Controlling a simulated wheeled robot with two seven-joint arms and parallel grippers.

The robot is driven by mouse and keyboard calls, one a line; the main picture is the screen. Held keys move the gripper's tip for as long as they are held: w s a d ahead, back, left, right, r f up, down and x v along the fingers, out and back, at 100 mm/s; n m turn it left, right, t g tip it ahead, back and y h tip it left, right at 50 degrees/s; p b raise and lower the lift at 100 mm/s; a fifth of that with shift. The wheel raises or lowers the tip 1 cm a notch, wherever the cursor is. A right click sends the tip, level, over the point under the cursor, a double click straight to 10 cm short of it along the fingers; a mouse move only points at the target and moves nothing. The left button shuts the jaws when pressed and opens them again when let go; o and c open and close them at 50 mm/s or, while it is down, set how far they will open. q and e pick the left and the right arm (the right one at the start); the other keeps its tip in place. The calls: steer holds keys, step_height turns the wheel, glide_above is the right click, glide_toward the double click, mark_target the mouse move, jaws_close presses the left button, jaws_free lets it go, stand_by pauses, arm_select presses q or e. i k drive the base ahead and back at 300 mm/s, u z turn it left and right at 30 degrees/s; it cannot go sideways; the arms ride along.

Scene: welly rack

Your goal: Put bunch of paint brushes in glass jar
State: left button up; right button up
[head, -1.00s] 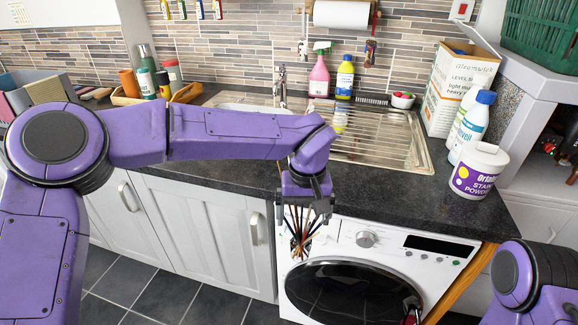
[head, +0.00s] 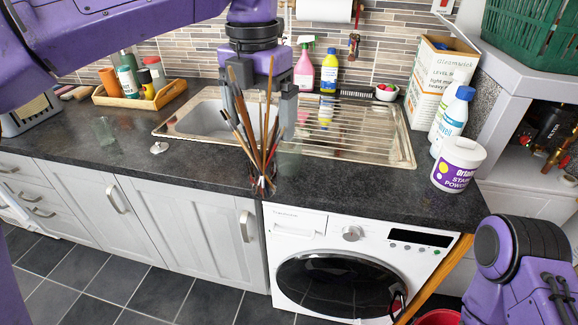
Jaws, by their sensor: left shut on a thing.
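The bunch of paint brushes (head: 263,160) is upright in my left gripper (head: 262,125), its tops fanned out and its narrow lower end by the counter's front edge. The gripper points down and is shut on the bunch. A faint clear glass vessel, which looks like the glass jar (head: 107,134), stands on the counter at the left, well apart from the brushes. Another greenish, see-through shape (head: 289,160) shows just right of the brushes, partly hidden; I cannot tell what it is. My right arm is at the lower right, its gripper out of view.
A sink with a drainer (head: 345,135) lies behind the brushes. A wooden tray (head: 133,101) with bottles and pots stands at the back left. A white tub (head: 458,165) and bottles stand at the right. The dark counter (head: 185,170) is mostly clear at the left front.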

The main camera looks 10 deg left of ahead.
mark_target(289, 169)
steer(key=i, duration=0.95)
